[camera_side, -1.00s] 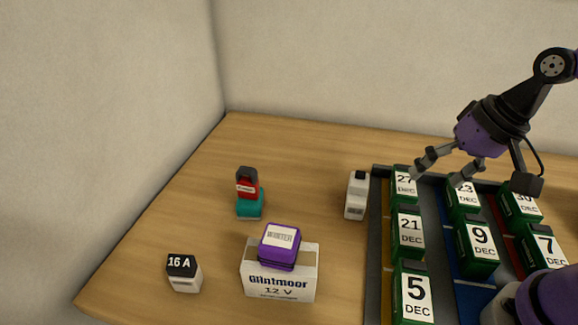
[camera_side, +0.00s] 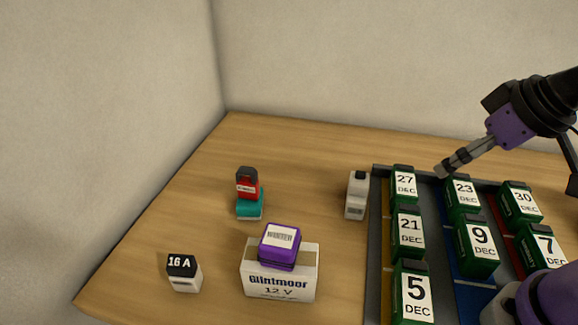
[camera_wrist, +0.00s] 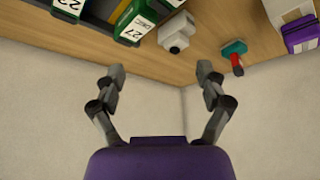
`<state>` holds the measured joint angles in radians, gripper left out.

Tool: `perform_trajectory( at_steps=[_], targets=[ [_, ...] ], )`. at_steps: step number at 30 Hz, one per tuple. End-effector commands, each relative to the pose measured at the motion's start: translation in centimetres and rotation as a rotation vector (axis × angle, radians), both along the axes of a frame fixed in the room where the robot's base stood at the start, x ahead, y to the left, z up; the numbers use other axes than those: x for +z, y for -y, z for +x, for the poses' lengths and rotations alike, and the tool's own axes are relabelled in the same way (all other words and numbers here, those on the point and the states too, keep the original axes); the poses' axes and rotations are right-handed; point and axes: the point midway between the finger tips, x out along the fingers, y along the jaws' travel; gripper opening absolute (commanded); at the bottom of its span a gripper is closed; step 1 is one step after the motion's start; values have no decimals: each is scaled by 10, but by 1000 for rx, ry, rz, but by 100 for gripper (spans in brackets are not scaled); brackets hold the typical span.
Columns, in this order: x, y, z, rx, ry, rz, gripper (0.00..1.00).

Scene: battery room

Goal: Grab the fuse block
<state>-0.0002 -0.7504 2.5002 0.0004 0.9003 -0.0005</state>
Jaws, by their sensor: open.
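The likely fuse block (camera_side: 184,273) is a small white block with a black top marked "16 A". It stands upright on the bare wood at the front left in the side view and does not show in the wrist view. My gripper (camera_side: 442,170) is far to its right, above the back of the tray of green blocks, its fingers pointing left and slightly down. The wrist view shows the two fingers of my gripper (camera_wrist: 160,73) spread apart with nothing between them.
A "Glintmoor 12 V" box (camera_side: 279,283) with a purple block (camera_side: 279,247) on top stands right of the fuse block. A red-and-teal item (camera_side: 249,196) and a white device (camera_side: 357,196) stand behind. The dark tray (camera_side: 375,260) holds several dated green blocks.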

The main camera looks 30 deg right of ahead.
Motion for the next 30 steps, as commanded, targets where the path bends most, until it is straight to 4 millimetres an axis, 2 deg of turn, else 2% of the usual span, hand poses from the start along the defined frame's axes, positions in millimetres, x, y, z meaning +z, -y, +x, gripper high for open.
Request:
perform_trajectory(
  at_steps=[10,12,23,26,29,30],
  targets=[
    [0,0,0,0,0,0,85],
    [0,0,0,0,0,0,77],
    [1,-2,2,5,0,2,77],
    [4,-12,15,44,1,7,77],
    [10,-38,42,128,3,20,77],
    [11,-55,55,172,5,28,77]
  ],
)
